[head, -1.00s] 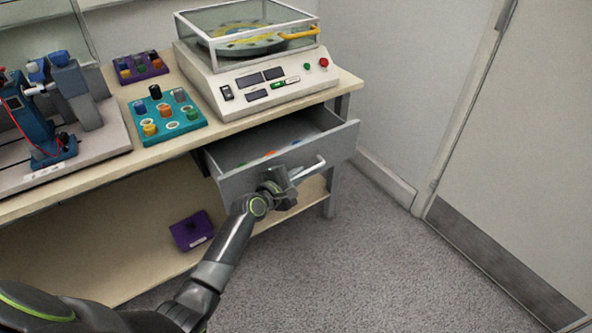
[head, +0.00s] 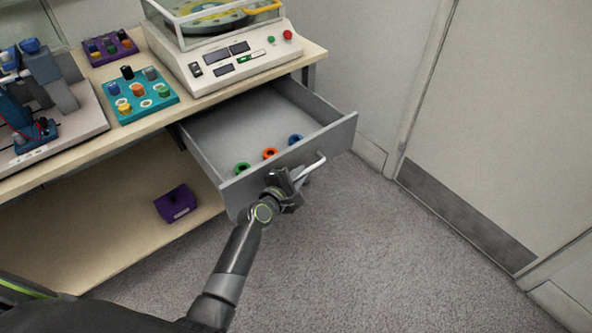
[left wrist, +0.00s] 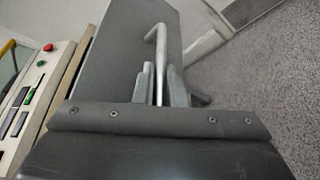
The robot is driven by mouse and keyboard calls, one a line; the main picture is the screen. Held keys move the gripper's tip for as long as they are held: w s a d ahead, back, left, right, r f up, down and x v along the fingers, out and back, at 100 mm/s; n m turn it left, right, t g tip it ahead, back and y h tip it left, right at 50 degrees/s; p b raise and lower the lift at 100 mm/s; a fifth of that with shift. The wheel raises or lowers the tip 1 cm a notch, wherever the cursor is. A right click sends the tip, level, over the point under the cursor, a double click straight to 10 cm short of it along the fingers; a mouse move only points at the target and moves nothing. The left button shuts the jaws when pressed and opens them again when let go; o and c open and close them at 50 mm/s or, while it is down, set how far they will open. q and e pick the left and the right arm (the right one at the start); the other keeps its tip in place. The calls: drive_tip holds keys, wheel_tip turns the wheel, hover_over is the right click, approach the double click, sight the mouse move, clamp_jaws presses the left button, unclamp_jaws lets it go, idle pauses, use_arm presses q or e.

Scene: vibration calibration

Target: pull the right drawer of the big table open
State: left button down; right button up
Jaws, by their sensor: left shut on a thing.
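The right drawer (head: 222,128) of the big table (head: 100,158) is pulled well out, its grey front panel tilted across the view. Green, orange and blue rings (head: 270,153) lie inside near its front. My left gripper (head: 290,181) is at the drawer's light bar handle (head: 314,166), shut on it. In the left wrist view the fingers (left wrist: 160,84) sit on both sides of the handle bar (left wrist: 158,48), in front of the drawer panel (left wrist: 118,45). My right gripper is not in view.
On the table top stand a white machine with a clear cover (head: 222,62), a teal tray of coloured pieces (head: 165,104) and a purple tray (head: 109,55). A purple box (head: 175,204) lies on the lower shelf. Carpet floor (head: 350,240) is clear before the drawer; a door (head: 500,130) is at right.

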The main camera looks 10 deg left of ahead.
use_arm(q)
drive_tip(key=c, duration=1.5)
unclamp_jaws()
drive_tip(key=shift+s, duration=0.1)
drive_tip(key=p+v, duration=0.1)
drive_tip(key=v, duration=1.6)
drive_tip(key=shift+s+r, duration=0.1)
